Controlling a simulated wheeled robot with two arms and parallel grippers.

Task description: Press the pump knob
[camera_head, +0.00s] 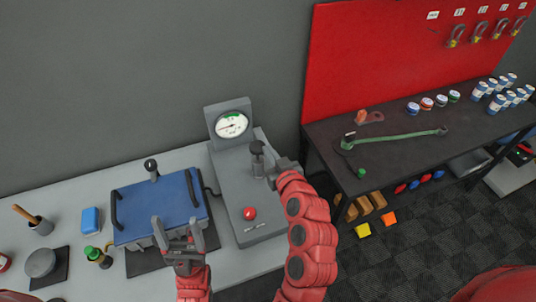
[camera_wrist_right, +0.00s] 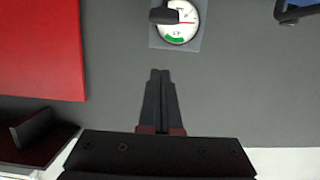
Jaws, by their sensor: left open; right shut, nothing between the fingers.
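The pump (camera_head: 228,180) is a grey unit on the bench with a round dial gauge (camera_head: 232,124) at its back. A dark pump knob (camera_head: 257,148) stands upright on a post in front of the gauge. A red button (camera_head: 249,213) sits nearer the front. My right gripper (camera_head: 272,178) is shut and empty, close to the right of the knob; whether it touches is unclear. In the right wrist view, the closed fingertips (camera_wrist_right: 160,72) appear apart from the dark knob (camera_wrist_right: 163,16), which overlaps the gauge (camera_wrist_right: 180,22). My left gripper (camera_head: 178,232) is open and empty over the blue case's front edge.
The blue case (camera_head: 160,205) with black handles lies left of the pump. A dark table (camera_head: 400,150) with a green wrench-like tool (camera_head: 400,136) stands at right.

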